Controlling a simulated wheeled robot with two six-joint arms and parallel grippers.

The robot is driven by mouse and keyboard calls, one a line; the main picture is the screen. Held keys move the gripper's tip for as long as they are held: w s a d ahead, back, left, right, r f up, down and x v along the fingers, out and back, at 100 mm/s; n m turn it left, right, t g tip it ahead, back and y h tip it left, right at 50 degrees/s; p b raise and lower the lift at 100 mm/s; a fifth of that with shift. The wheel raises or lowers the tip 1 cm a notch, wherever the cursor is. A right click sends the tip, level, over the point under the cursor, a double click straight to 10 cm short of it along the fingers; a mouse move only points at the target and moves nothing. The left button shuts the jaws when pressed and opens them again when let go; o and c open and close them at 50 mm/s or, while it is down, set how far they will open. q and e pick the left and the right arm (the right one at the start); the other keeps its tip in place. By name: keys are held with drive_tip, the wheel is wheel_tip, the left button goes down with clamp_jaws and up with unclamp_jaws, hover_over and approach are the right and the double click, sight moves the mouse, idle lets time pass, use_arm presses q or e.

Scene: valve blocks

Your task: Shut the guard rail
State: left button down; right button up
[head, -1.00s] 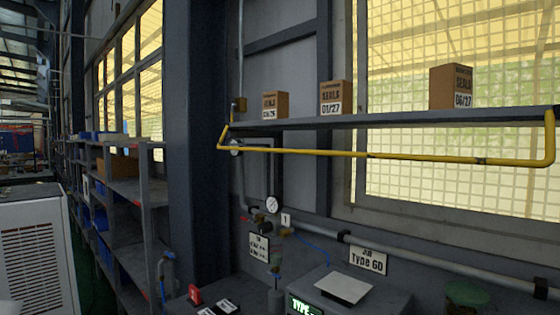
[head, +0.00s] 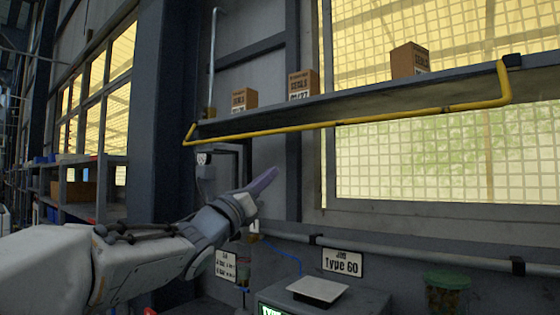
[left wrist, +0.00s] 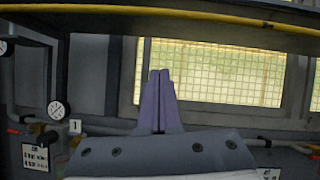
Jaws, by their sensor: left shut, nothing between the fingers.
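The yellow guard rail (head: 345,122) is a long bar with bent ends at a wall shelf (head: 375,97). It hangs in front of the shelf and a little below its front edge. It also crosses the top of the left wrist view (left wrist: 180,13). My left gripper (head: 270,174) comes in from the left, below the rail and apart from it. Its purple fingers are together with nothing between them, and they also show in the left wrist view (left wrist: 160,76). My right gripper is not in view.
Three cardboard boxes, left (head: 243,98), middle (head: 303,86) and right (head: 409,60), stand on the shelf. Below are a wall pipe (head: 420,256), a "Type 60" sign (head: 343,262) and a pressure gauge (left wrist: 57,110). The space in front of the rail looks clear.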

use_arm(q)
drive_tip(key=w+d+r+m+h+p, duration=0.1)
drive_tip(key=w+d+r+m+p, duration=0.2)
drive_tip(key=w+d+r+p, duration=0.35)
drive_tip(key=s+a, duration=0.1)
drive_tip(key=s+a+r, duration=0.1)
drive_tip(key=s+a+p, duration=0.1)
drive_tip(key=a, duration=0.1)
drive_tip(key=shift+s+r, duration=0.25)
drive_tip(key=shift+r, duration=0.1)
